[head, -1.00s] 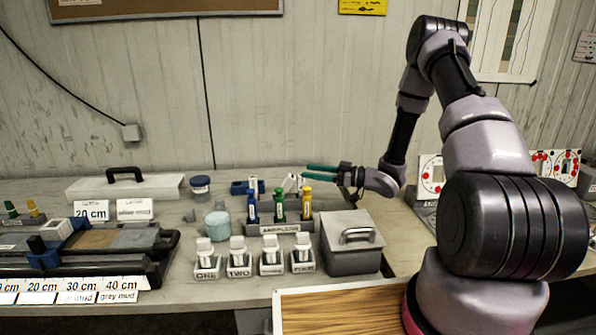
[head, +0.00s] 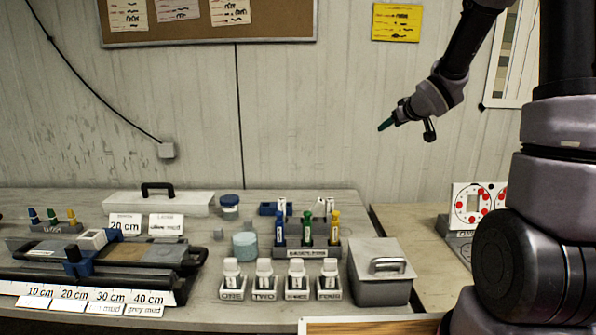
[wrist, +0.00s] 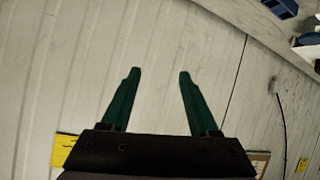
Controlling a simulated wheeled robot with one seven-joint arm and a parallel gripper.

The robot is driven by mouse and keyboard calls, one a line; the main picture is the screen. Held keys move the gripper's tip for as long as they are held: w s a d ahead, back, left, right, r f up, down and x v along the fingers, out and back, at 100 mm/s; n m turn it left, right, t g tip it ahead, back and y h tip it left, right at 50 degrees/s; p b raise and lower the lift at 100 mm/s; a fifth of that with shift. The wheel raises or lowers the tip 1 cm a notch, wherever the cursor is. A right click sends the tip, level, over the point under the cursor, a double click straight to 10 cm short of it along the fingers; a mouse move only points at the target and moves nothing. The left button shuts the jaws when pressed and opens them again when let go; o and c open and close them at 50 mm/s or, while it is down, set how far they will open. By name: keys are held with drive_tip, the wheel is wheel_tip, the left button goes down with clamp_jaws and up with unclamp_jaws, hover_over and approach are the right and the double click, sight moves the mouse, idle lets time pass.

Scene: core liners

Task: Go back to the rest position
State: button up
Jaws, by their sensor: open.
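My gripper (head: 386,124) is raised in front of the back wall, well above the bench, at the upper right of the head view. Its green fingers point down and to the left. In the wrist view the two green fingers (wrist: 156,88) stand apart with nothing between them, and the pale panelled wall lies behind them. My gripper touches nothing that I can see.
Below stand a grey lidded box (head: 380,272), a holder with blue, green and yellow samplers (head: 307,251), and several white-capped bottles in labelled stands. A core tray (head: 110,262) lies at the left. A yellow notice (head: 397,22) hangs on the wall. The air around my gripper is clear.

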drive_tip(key=s+d+r+m+g+h, duration=0.1)
drive_tip(key=s+r+m+h, duration=0.2)
drive_tip(key=s, duration=0.5)
drive_tip(key=s+d+r+m+g, duration=0.1)
drive_tip(key=s+r+m, duration=0.2)
drive_tip(key=s+r, duration=0.35)
drive_tip(key=s+a+m+g+y, duration=0.1)
drive_tip(key=s+a, duration=0.1)
drive_tip(key=s, duration=0.7)
drive_tip(key=s+a+m+g+y, duration=0.1)
drive_tip(key=s+a+g+y, duration=0.1)
drive_tip(key=s, duration=0.7)
drive_tip(key=shift+s+a+f+m, duration=0.2)
drive_tip(key=shift+s+a+m, duration=0.1)
drive_tip(key=shift+a, duration=0.55)
